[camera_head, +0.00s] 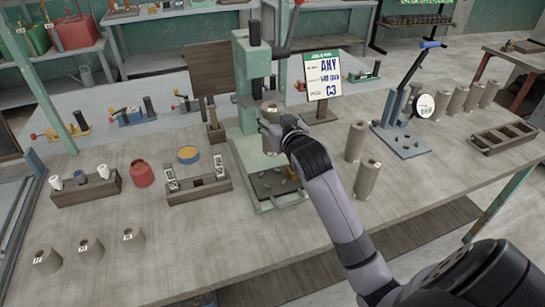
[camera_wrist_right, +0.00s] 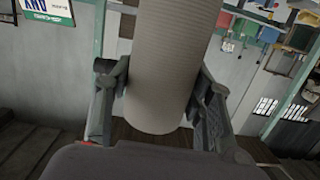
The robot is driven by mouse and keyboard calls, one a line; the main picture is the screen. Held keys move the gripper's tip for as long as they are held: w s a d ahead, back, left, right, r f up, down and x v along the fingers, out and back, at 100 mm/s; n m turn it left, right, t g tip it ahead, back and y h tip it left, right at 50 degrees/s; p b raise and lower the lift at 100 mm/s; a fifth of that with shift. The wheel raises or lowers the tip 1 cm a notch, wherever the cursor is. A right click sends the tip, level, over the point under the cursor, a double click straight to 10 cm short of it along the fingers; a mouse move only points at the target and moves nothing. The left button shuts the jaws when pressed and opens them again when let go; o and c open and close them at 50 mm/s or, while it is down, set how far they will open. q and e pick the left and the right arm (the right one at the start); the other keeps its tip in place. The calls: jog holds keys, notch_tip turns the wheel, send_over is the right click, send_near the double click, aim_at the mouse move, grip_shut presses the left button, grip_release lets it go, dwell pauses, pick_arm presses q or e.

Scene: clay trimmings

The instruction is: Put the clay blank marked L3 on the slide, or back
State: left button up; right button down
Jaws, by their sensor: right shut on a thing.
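My right gripper (camera_head: 272,122) is shut on a grey-tan cylindrical clay blank (camera_head: 270,108), held up in front of the green press (camera_head: 244,85). In the right wrist view the blank (camera_wrist_right: 170,65) stands between the two fingers; no mark on it is readable. I cannot tell which part is the slide; the press base (camera_head: 283,201) shows dark plates with scraps. My left gripper is not in view.
A sign (camera_head: 322,76) reads "ANY" and "C3". Two blanks (camera_head: 355,141) (camera_head: 367,179) stand right of my arm. A blue lever tool (camera_head: 401,143), several more blanks (camera_head: 457,100) and an empty rack (camera_head: 506,138) are farther right. Left are a wooden holder (camera_head: 86,188) and red pot (camera_head: 142,173).

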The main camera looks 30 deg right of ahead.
notch_tip(320, 180, down, 12)
dwell(0.5)
jog(key=shift+f, duration=0.15)
jog(key=c, duration=0.8)
grip_release()
jog(key=shift+o, duration=0.2)
jog(key=b+v, duration=0.1)
jog(key=v, duration=1.1)
jog(key=shift+s, duration=0.1)
